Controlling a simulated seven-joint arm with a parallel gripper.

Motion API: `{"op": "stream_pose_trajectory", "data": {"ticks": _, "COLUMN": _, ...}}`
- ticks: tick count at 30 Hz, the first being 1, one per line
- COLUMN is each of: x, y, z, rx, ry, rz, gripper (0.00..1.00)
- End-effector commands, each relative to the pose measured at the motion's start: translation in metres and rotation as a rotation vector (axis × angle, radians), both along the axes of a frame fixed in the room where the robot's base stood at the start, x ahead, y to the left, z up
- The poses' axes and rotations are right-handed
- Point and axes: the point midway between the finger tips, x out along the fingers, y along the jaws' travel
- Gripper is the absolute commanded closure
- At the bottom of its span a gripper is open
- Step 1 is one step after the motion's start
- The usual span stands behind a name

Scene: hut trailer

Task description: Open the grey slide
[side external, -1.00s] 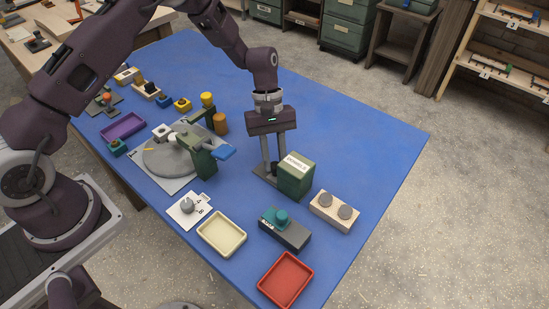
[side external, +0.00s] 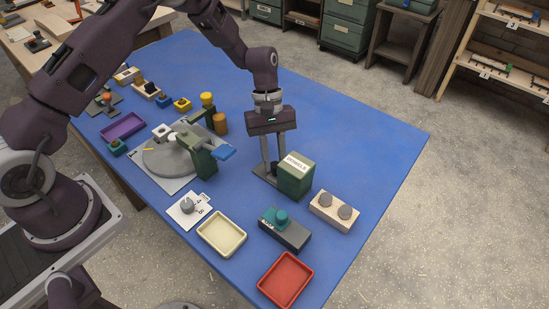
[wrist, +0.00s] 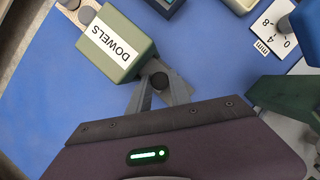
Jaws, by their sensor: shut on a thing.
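The green box labelled DOWELS (side external: 296,178) stands on the blue table and also shows in the wrist view (wrist: 113,42). The flat grey slide (side external: 263,176) sticks out low from the box's side, away from the two-disc block. A dark round knob (wrist: 159,81) stands on the slide. My gripper (side external: 273,169) points down over the slide, with its fingers on either side of the knob and shut on it. It shows at the knob in the wrist view too (wrist: 160,82). The fingers hide part of the slide and knob.
A wooden block with two grey discs (side external: 335,211) and a dark block with a teal knob (side external: 284,228) stand near the box. A turntable fixture (side external: 167,160) with a green post is to the left. The blue table (side external: 345,125) is clear behind and right of my gripper.

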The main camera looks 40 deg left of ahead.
Motion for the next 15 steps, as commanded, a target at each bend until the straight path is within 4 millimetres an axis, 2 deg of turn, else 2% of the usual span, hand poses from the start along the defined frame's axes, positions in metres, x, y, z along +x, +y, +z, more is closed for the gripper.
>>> {"op": "stream_pose_trajectory", "data": {"ticks": 11, "x": 0.001, "y": 0.001, "z": 0.001, "rx": -0.002, "ry": -0.002, "rz": 0.001, "gripper": 1.0}}
{"op": "stream_pose_trajectory", "data": {"ticks": 15, "x": 0.001, "y": 0.022, "z": 0.001, "rx": -0.001, "ry": -0.001, "rz": 0.005, "gripper": 1.0}}
